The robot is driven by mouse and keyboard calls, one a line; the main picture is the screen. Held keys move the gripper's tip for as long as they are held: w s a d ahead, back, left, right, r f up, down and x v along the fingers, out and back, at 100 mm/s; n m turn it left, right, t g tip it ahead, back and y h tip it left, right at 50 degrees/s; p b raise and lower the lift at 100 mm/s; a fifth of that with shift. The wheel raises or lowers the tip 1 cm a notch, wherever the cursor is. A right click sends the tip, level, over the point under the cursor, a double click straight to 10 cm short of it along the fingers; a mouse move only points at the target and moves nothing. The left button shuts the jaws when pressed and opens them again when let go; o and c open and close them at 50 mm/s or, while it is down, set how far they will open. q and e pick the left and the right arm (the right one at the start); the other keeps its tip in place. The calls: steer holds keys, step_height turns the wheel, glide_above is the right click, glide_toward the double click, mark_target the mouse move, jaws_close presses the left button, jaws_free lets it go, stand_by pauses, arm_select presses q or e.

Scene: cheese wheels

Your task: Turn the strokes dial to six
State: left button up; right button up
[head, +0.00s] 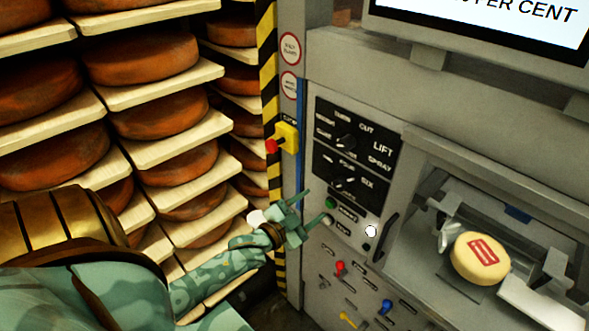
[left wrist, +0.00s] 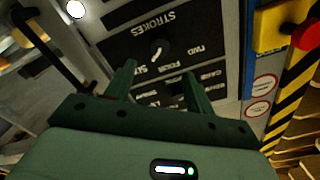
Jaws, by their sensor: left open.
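The strokes dial (head: 347,182) is a small black knob on the lower black panel of the grey machine, with FOUR and SIX printed by it. It also shows upside down in the left wrist view (left wrist: 159,50), under the word STROKES, with TWO, FOUR and SIX around it. A pale mark shows on the knob, but I cannot tell surely which word it points at. My green left gripper (head: 318,205) is open and empty, below and left of the dial in the head view. In the left wrist view its fingers (left wrist: 158,73) are apart, with the dial beyond them.
A second dial (head: 346,142) with LIFT, CUT and SPRAY sits above. A red-yellow stop switch (head: 287,138) is left. A cheese (head: 479,258) lies in the machine; cheese shelves (head: 160,85) fill the left.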

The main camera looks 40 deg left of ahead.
arm_select(q)
steer(key=s, duration=0.5)
steer(key=shift+s+a+b, duration=0.25)
steer(key=shift+b, duration=0.05)
